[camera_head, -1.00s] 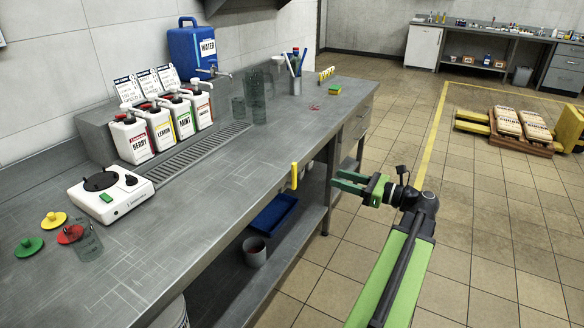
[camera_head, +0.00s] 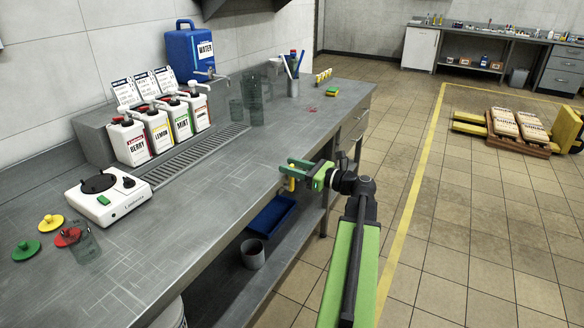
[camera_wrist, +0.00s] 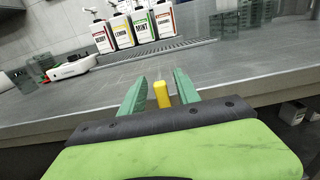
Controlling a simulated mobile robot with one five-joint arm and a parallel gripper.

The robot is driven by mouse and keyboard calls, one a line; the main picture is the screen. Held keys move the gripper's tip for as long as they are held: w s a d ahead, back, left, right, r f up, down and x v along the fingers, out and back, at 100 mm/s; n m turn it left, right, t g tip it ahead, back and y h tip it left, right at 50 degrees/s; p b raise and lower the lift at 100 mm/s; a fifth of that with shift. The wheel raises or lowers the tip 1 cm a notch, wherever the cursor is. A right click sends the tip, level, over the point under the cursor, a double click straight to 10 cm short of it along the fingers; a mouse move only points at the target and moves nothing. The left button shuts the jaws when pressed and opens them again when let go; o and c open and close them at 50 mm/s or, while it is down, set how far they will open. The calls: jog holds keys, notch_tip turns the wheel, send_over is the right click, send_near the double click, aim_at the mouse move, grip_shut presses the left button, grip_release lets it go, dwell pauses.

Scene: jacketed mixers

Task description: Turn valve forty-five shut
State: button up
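A yellow lever handle (camera_head: 291,184) stands upright at the front edge of the steel counter (camera_head: 215,205). It is the only valve-like handle at that edge; no number on it can be read. My gripper (camera_head: 293,169) is at the lever, its green fingers covering the lever's upper part in the head view. In the wrist view the lever (camera_wrist: 162,95) lies between the two spread fingers, with a gap on each side. My gripper is open and holds nothing. The lever's mount is hidden.
A blue tray (camera_head: 270,215) and a grey cup (camera_head: 253,254) sit on the shelf below.

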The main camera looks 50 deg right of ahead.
grip_shut()
dwell(1.4)
